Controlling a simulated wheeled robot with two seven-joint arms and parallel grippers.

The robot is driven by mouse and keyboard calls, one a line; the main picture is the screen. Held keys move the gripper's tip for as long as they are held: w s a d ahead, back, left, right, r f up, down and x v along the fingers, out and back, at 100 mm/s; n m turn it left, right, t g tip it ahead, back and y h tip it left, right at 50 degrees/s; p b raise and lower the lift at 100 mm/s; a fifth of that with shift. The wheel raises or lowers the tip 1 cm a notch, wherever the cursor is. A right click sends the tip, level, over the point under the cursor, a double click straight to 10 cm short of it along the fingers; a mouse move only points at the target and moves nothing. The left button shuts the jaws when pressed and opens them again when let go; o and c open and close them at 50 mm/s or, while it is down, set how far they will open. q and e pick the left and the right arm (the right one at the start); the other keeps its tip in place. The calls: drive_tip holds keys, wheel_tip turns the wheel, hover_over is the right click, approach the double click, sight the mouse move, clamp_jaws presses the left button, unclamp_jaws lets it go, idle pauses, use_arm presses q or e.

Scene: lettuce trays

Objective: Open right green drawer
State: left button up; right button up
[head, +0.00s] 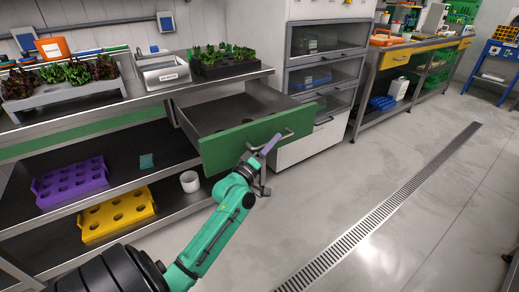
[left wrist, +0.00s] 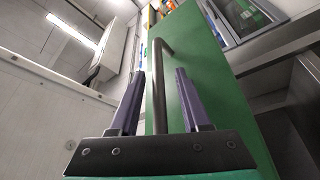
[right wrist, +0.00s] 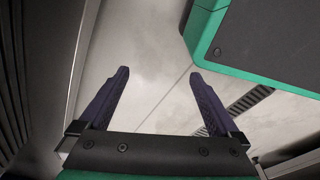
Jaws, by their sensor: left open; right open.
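The green drawer (head: 232,147) under the counter stands pulled out, with its grey inside showing. Its dark handle (head: 287,133) is on the green front. My left gripper (head: 264,152) is at this handle. In the left wrist view the green front (left wrist: 205,55) fills the middle, and the handle bar (left wrist: 158,95) runs between the two purple fingers of my left gripper (left wrist: 158,72). The fingers stand apart, with gaps beside the bar. My right gripper (right wrist: 158,82) is open and empty above the floor in the right wrist view; it is not in the head view.
Lettuce trays (head: 60,95) stand on the counter at the left. A glass-fronted cabinet (head: 322,75) stands behind the drawer. The floor to the right is clear.

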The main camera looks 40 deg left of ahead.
use_arm(q)
drive_tip(key=v, duration=1.3)
drive_tip(key=shift+s+b, duration=0.25)
drive_tip(key=shift+b, duration=0.05)
